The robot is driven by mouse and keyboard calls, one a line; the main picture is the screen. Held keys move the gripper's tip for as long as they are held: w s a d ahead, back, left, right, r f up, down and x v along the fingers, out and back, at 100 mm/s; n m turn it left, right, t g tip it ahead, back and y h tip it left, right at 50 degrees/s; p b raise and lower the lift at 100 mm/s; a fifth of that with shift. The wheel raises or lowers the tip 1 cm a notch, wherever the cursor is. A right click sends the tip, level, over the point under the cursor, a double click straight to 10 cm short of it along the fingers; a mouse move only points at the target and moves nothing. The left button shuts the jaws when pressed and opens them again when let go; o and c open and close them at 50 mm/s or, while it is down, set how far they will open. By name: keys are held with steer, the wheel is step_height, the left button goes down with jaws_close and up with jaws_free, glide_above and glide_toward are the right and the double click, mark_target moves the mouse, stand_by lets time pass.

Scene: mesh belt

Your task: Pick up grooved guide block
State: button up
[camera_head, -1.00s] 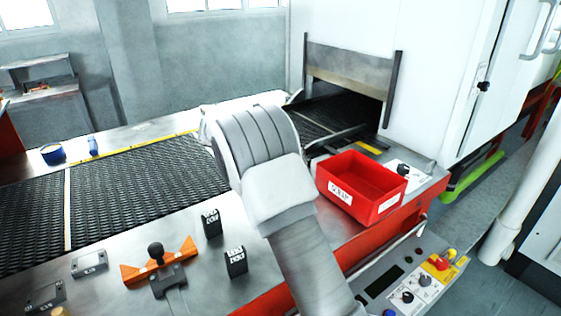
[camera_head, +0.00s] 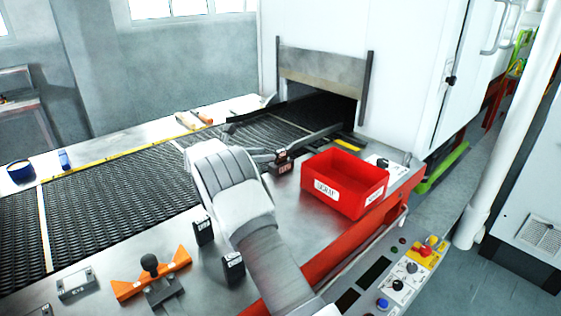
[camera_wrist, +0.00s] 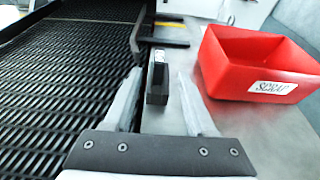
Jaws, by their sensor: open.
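A small dark block (camera_wrist: 157,84) with a pale label lies ahead in the wrist view, between the lines of my two fingers; I take it as the grooved guide block, though no groove shows clearly. In the head view it appears as a black labelled block (camera_head: 282,163) on the metal deck, left of the red bin. My gripper (camera_wrist: 160,73) is open, with one finger on each side of the block and gaps visible. Whether the fingertips are level with it in height I cannot tell. In the head view my arm hides most of the gripper.
The red scrap bin (camera_head: 318,197) stands right of the block. The mesh belt (camera_head: 120,205) runs on the left, with a dark side rail (camera_wrist: 139,35) near the block. Two black blocks (camera_head: 203,231) (camera_head: 233,268) and an orange fixture (camera_head: 125,290) stand on the front deck.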

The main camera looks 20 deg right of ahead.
mark_target(276, 153)
steer(key=x, duration=0.8)
steer(key=shift+w+d+f, duration=0.1)
steer(key=shift+w, duration=0.1)
jaws_close()
